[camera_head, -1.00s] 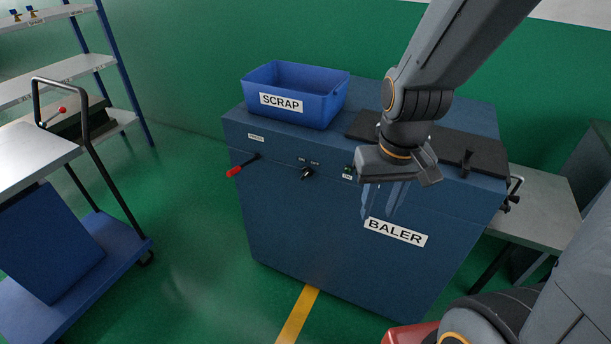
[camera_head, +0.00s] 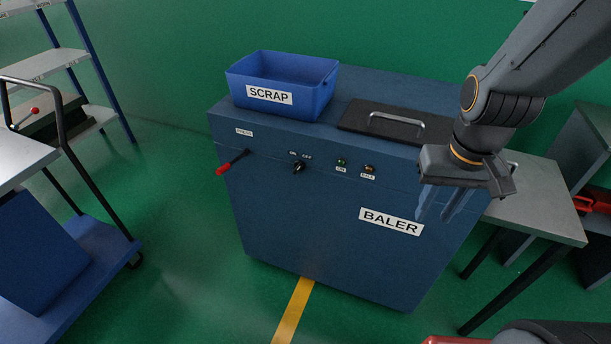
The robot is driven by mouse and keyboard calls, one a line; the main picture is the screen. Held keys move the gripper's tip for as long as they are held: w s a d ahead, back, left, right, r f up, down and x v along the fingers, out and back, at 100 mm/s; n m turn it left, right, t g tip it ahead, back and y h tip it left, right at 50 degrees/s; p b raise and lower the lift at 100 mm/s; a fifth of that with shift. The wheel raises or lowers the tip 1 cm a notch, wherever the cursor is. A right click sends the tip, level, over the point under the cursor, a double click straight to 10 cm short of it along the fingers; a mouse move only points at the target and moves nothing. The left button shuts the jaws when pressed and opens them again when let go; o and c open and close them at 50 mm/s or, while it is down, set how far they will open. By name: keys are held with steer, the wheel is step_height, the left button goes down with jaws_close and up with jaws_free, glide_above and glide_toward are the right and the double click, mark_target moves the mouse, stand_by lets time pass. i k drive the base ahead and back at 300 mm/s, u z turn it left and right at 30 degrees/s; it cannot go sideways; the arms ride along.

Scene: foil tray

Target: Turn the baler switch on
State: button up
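The blue baler (camera_head: 320,225) stands in the middle of the head view. Its small black rotary switch (camera_head: 298,168) is on the upper front face, below small labels reading ON and OFF. The knob looks turned at a slant; I cannot tell for sure which label it points to. My gripper (camera_head: 442,204) hangs in front of the baler's right end, well to the right of the switch. Its two translucent fingers point down, apart, with nothing seen between them. The gripper is clear of the switch.
A red-tipped press lever (camera_head: 232,163) sticks out left of the switch. Green (camera_head: 342,162) and amber (camera_head: 369,168) indicators sit to its right. A blue SCRAP bin (camera_head: 325,92) and a black lid with handle (camera_head: 380,122) are on top. A grey table (camera_head: 545,205) stands right.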

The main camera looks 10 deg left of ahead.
mark_target(299, 165)
steer(key=k, duration=0.65)
steer(key=u, duration=0.7)
steer(key=i, duration=0.5)
